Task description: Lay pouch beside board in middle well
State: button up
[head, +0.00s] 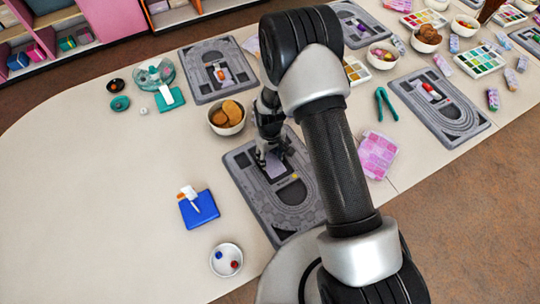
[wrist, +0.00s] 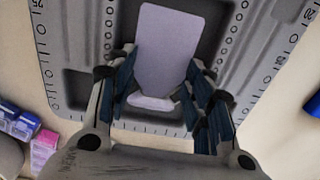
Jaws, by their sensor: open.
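The grey bead board (head: 296,222) lies near the front of the table, with dark recessed wells. A flat pale lavender pouch (head: 275,168) lies at its middle well; it also shows in the wrist view (wrist: 166,45), slightly tilted against the board's (wrist: 90,60) lines. My gripper (head: 270,158) is low over the board. In the wrist view my gripper (wrist: 160,75) is open, with fingers on both sides of the pouch's near end. The fingers hide parts of the well edges, so I cannot tell whether the pouch lies fully flat.
A bowl of brown rounds (head: 228,118) stands close behind the board. A blue pad (head: 199,209) and a white bowl with beads (head: 226,260) are at left. A pink patterned packet (head: 377,154) lies right of my arm. The table's left part is clear.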

notch_tip(320, 180, up, 12)
jog(key=p, duration=0.3)
jog(key=shift+r, duration=0.2)
notch_tip(320, 180, up, 13)
jog(key=m+t, duration=0.1)
send_over(270, 160)
jog(key=s+d, duration=0.1)
jog(key=d, duration=0.2)
jog(key=s+d+r+m+t, duration=0.1)
jog(key=s+r, duration=0.2)
jog(key=r, duration=0.3)
jog(key=s+d+r+m, duration=0.1)
jog(key=s+d+r, duration=0.15)
jog(key=r, duration=0.25)
jog(key=s+d+r+m+t, duration=0.1)
jog(key=s+r, duration=0.3)
jog(key=s, duration=0.4)
jog(key=s+d+r+m+t, duration=0.1)
jog(key=s+r, duration=0.3)
jog(key=s, duration=0.5)
jog(key=shift+d+r+t, duration=0.15)
jog(key=shift+d+t, duration=0.15)
jog(key=shift+d, duration=0.35)
